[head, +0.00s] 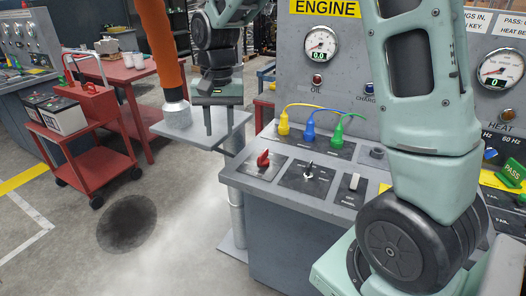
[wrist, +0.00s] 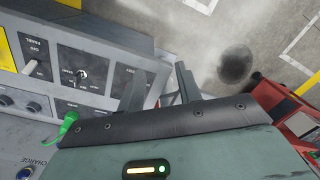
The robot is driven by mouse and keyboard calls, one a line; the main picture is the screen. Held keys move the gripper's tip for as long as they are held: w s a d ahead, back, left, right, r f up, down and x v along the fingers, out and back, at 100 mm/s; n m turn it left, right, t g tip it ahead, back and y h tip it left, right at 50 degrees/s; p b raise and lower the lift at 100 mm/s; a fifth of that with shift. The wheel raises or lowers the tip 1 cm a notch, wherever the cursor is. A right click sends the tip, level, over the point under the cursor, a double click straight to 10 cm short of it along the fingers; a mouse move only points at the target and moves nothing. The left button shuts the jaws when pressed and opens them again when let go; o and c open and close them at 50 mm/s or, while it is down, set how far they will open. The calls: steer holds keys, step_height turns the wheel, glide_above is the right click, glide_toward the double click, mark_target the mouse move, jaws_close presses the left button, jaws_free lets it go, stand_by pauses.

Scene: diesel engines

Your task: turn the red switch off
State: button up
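The red switch (head: 263,160) is a small red knob on a dark plate at the left end of the grey console's sloped panel (head: 345,196). Its knob looks tilted in the head view. My gripper (head: 217,128) hangs with its fingers down, left of and higher than the switch, apart from it. Its two fingers are spread with nothing between them. In the wrist view, my gripper (wrist: 160,82) shows both fingers apart near the panel's end. The red knob cannot be made out there; a finger seems to cover that area.
A key switch (head: 309,170) and a white rocker switch (head: 353,183) sit right of the red one. Yellow, blue and green plugs (head: 308,130) with cables stand behind. A red cart (head: 88,150) stands left on open floor.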

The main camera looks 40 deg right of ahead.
mark_target(263, 153)
steer(key=w+d+f+m, duration=0.1)
steer(key=w+d+m, duration=0.25)
steer(key=d, duration=0.55)
steer(key=w+d+m, duration=0.2)
steer(key=d+m, duration=0.2)
steer(key=d, duration=0.5)
steer(key=shift+n+h, duration=0.25)
steer(key=shift+h, duration=0.05)
steer(key=f+p, duration=0.1)
steer(key=f, duration=0.4)
steer(key=f+p, duration=0.1)
steer(key=f, duration=0.5)
steer(key=f+p, duration=0.1)
steer(key=f, duration=0.5)
steer(key=shift+s, duration=0.25)
jaws_close()
